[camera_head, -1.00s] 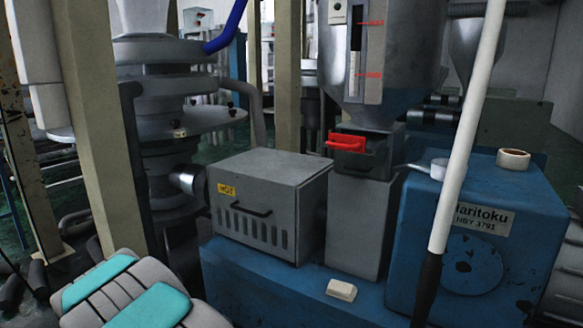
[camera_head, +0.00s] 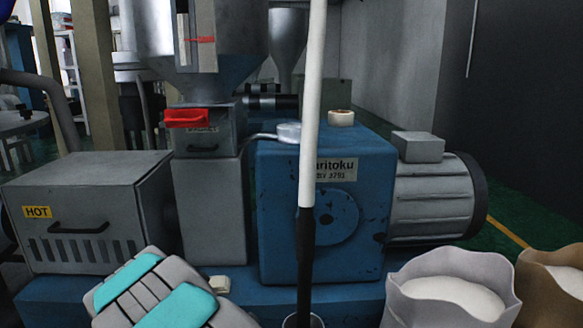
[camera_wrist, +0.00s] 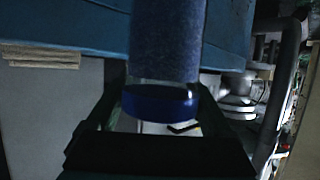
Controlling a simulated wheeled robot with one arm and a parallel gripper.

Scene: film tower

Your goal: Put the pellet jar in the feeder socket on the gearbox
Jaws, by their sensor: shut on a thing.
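The pellet jar (camera_wrist: 165,45) is in the wrist view, filled with blue grains, with a dark blue cap (camera_wrist: 160,103). My gripper (camera_wrist: 165,115) is shut on it near the capped end, one finger on each side. The jar is not seen in the head view; only my grey and teal arm shows there, at the lower left. The blue gearbox (camera_head: 270,215) stands right of the grey column in the head view. A small round metal cup (camera_head: 289,132) on its top left edge, with a thin tube to the left, looks like the feeder socket; its inside is hidden.
A pale pole (camera_head: 312,110) stands in front of the gearbox. A tape roll (camera_head: 341,118) lies on top. A motor (camera_head: 432,200) and open sacks (camera_head: 450,295) are right.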

